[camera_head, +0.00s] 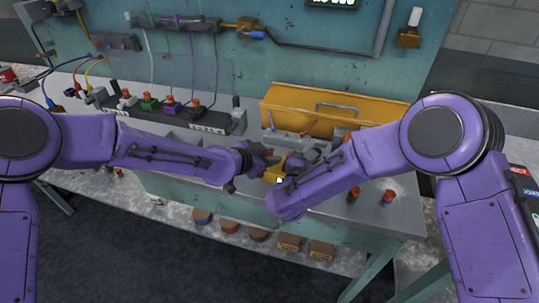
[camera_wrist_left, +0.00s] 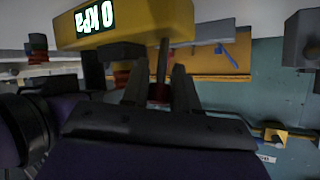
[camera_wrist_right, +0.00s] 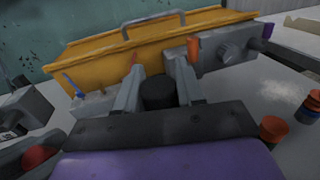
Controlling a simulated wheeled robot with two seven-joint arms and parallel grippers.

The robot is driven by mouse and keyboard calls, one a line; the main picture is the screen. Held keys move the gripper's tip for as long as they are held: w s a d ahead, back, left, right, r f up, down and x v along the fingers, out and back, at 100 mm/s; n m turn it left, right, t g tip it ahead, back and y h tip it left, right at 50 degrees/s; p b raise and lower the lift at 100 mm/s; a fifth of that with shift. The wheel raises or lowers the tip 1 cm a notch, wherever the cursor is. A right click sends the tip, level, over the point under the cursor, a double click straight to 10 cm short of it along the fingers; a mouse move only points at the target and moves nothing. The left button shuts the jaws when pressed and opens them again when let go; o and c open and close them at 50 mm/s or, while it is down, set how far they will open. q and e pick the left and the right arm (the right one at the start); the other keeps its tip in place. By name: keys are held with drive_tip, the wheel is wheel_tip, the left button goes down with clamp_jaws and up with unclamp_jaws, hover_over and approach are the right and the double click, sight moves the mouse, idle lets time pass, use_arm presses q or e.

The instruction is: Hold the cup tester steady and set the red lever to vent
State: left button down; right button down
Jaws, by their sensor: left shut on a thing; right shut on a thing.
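The cup tester has a yellow body (camera_head: 272,173), seen small between my two grippers in the head view. In the left wrist view its yellow body (camera_wrist_left: 150,20) carries a lit display reading kPa, upside down. A thin rod with a red end (camera_wrist_left: 158,94), apparently the red lever, runs down from it. My left gripper (camera_wrist_left: 160,85) is shut around that red end. My right gripper (camera_wrist_right: 158,85) is shut on a dark cylinder (camera_wrist_right: 158,95), apparently part of the tester. The head view shows my left gripper (camera_head: 262,160) and right gripper (camera_head: 290,168) close together. The lever's setting is not readable.
A dark strip with coloured fittings (camera_head: 170,112) lies to the left. Orange-capped parts (camera_head: 388,197) stand on the bench at right. Boxes (camera_head: 290,243) sit on the shelf below.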

use_arm(q)
drive_tip(key=shift+s+f, duration=0.1)
drive_tip(key=shift+f, duration=0.05)
drive_tip(key=c, duration=1)
unclamp_jaws()
drive_tip(key=v, duration=1.2)
use_arm(e)
drive_tip(key=c, duration=0.6)
unclamp_jaws()
